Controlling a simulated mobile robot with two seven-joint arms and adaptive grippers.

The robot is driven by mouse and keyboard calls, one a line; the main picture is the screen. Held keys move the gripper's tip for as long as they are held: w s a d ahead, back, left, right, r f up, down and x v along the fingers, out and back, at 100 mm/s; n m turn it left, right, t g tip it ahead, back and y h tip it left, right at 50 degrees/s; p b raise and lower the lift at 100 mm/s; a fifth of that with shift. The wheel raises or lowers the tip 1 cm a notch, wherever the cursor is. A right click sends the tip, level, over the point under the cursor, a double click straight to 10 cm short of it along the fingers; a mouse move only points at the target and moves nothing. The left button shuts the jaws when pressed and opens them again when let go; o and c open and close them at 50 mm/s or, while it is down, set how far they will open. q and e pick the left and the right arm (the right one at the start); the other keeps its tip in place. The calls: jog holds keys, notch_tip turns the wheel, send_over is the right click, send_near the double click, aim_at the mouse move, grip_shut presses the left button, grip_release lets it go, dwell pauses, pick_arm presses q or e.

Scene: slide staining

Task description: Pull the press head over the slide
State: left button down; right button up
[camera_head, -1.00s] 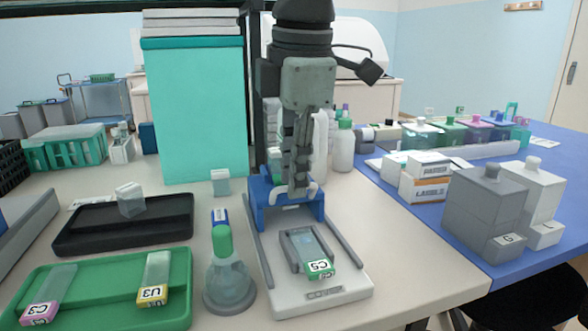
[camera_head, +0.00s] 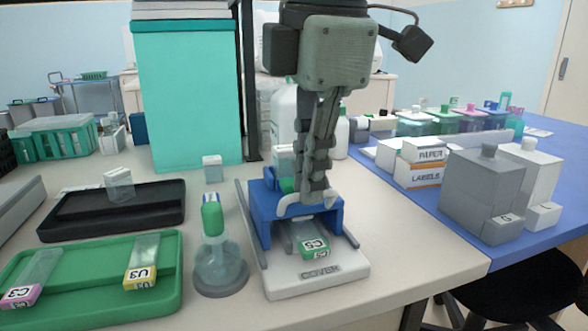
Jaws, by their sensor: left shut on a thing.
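The blue press head (camera_head: 268,216) stands over the white base (camera_head: 310,284) marked COVER. My left gripper (camera_head: 303,200) is shut on the pale handle at the front of the press head. The slide with the green C5 label (camera_head: 313,246) lies on the base. Its labelled end shows below the press head's front, and its far part is hidden under the head. My right gripper is not in view.
Grey and white containers (camera_head: 483,193) stand on the blue table at right.

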pick_arm(q)
jog(key=shift+s+d, duration=0.15)
jog(key=shift+s, duration=0.3)
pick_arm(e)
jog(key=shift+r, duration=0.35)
pick_arm(q)
jog(key=c, duration=1.6)
grip_release()
jog(key=shift+s, duration=0.1)
jog(key=shift+c, duration=0.2)
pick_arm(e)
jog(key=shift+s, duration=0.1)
pick_arm(q)
jog(key=shift+r, duration=0.2)
notch_tip(320, 180, up, 11)
jog(key=s, duration=0.2)
jog(key=shift+d+r, duration=0.2)
jog(key=shift+d, duration=0.2)
